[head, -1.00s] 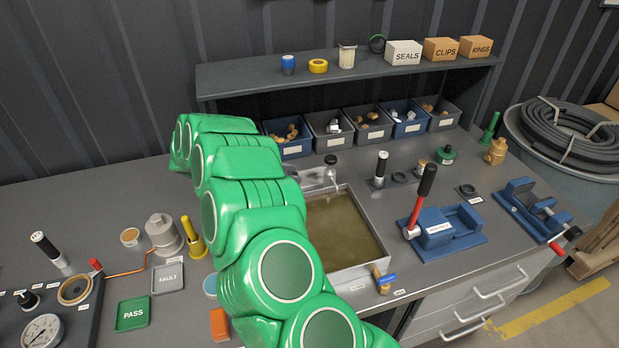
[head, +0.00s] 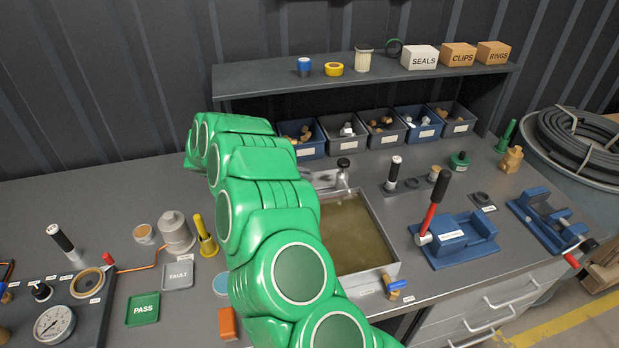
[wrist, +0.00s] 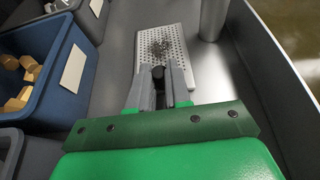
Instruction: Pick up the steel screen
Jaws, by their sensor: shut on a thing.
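The steel screen (wrist: 184,75) is a pale perforated metal plate with a dark speckled patch near its middle, at the top centre of the wrist view. My gripper (wrist: 158,76) points at it with its two grey fingers closed around a small dark round knob, which looks like part of the screen. The fingers cover the near part of the plate. I cannot tell whether the plate is lifted off the bench. In the head view my green arm hides both the gripper and the screen.
The basin of murky liquid (head: 398,270) lies right of my arm, its wall close to the screen in the wrist view (wrist: 268,70). Blue and grey bins (head: 302,153) stand behind, under a shelf (head: 280,83). A blue fixture with a red lever (head: 455,240) is farther right.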

